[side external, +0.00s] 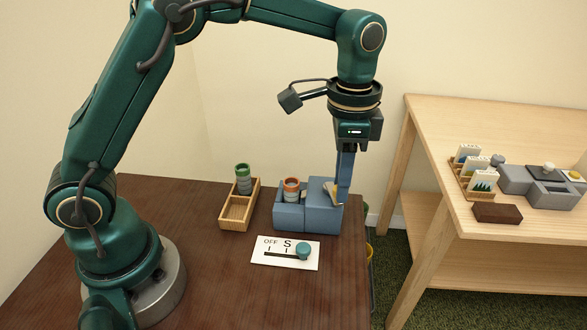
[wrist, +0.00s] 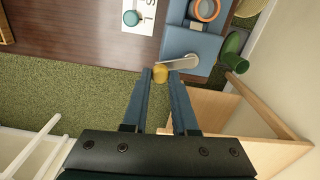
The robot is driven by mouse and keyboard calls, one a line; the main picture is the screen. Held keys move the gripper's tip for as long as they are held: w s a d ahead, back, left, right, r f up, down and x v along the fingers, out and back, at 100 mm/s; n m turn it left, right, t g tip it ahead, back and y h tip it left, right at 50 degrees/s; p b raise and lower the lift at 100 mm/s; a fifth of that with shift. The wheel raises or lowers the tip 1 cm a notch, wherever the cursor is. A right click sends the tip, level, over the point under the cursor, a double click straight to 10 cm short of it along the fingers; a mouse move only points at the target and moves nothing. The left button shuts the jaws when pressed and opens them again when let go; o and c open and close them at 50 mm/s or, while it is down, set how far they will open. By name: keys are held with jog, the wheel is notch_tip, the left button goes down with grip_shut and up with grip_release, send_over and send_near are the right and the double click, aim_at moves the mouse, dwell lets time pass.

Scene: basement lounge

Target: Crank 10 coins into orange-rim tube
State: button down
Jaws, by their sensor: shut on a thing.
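The blue coin machine (side external: 291,217) stands near the table's right edge, and its blue body also shows in the wrist view (wrist: 196,45). The orange-rim tube (side external: 291,184) stands upright in its left part; its rim shows as a ring in the wrist view (wrist: 206,19). My gripper (side external: 338,196) points down at the machine's right side. In the wrist view my gripper (wrist: 161,73) is shut on the yellow crank knob (wrist: 160,76), beside the grey crank arm (wrist: 184,62). I cannot see coins inside the tube.
A green-rim tube (side external: 243,172) stands in a wooden tray (side external: 236,225) left of the machine. A white card (side external: 272,259) marked OFF, I and S, with a teal knob (side external: 303,251), lies in front. A light wooden table (side external: 520,125) stands at right across a gap.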

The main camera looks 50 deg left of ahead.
jog(key=shift+s+a+m, duration=0.15)
jog(key=shift+s+m, duration=0.2)
jog(key=shift+m, duration=0.65)
jog(key=c, duration=0.7)
grip_release()
jog(key=shift+r, duration=2.6)
